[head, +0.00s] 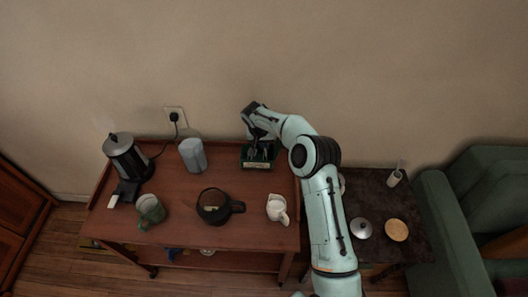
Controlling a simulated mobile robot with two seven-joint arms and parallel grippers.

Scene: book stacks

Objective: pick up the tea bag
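A small dark green box (257,164) with a pale label on its front stands at the back right of the wooden tea cart (180,190). Tea bags seem to be inside it, but they are too small and too covered to pick out one. My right gripper (262,149) points down at the box, with its fingertips at or just inside the open top. I cannot tell whether the fingers are apart or closed, or whether they hold a tea bag. My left gripper is not in view.
A kettle (121,146), grey canister (193,155), green mug (150,210), dark pot (211,206) and white creamer (277,208) stand on the cart. A dark side table holds a metal lid (361,228) and a round cork disc (397,230). The wall is close behind.

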